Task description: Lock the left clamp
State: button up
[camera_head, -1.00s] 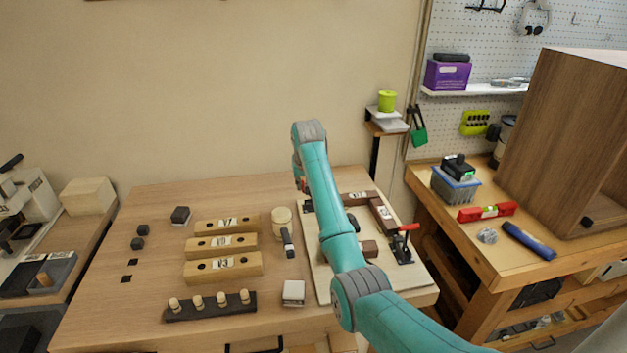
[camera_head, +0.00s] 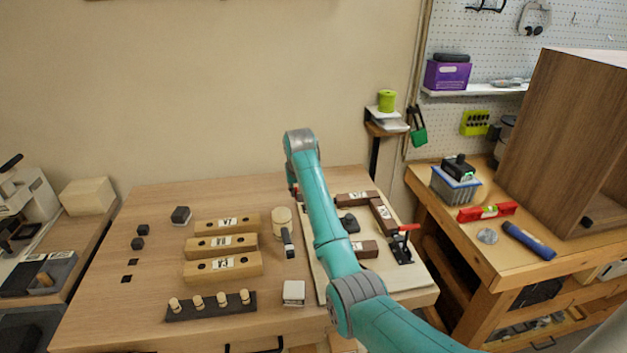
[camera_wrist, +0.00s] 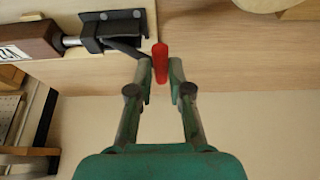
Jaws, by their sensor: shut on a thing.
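The left clamp (camera_wrist: 115,28) shows in the wrist view as a black metal base with a lever and a plunger rod (camera_wrist: 72,42). The rod's tip appears to meet the end of a brown labelled block (camera_wrist: 28,42). Its red handle (camera_wrist: 160,63) is between the fingertips of my gripper (camera_wrist: 161,72), which is shut on it. In the head view my arm mostly hides this clamp and the gripper; a bit of red (camera_head: 297,191) shows beside the wrist. The right clamp (camera_head: 402,250), with a red handle, stands at the board's right side.
The pale fixture board (camera_head: 398,281) holds several brown blocks (camera_head: 383,214) and a dark part (camera_head: 350,222). A wooden cylinder (camera_head: 282,222), a dark-headed tool (camera_head: 288,243) and drilled wooden blocks (camera_head: 222,267) lie to its left. The wall is behind the bench.

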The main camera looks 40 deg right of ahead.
jog(key=shift+f, duration=0.2)
jog(key=shift+w+a+f, duration=0.1)
jog(key=shift+a+f, duration=0.1)
jog(key=shift+f, duration=0.2)
jog(key=o, duration=0.7)
jog(key=shift+r, duration=0.1)
jog(key=shift+r, duration=3.45)
jog(key=shift+w+a+f, duration=0.1)
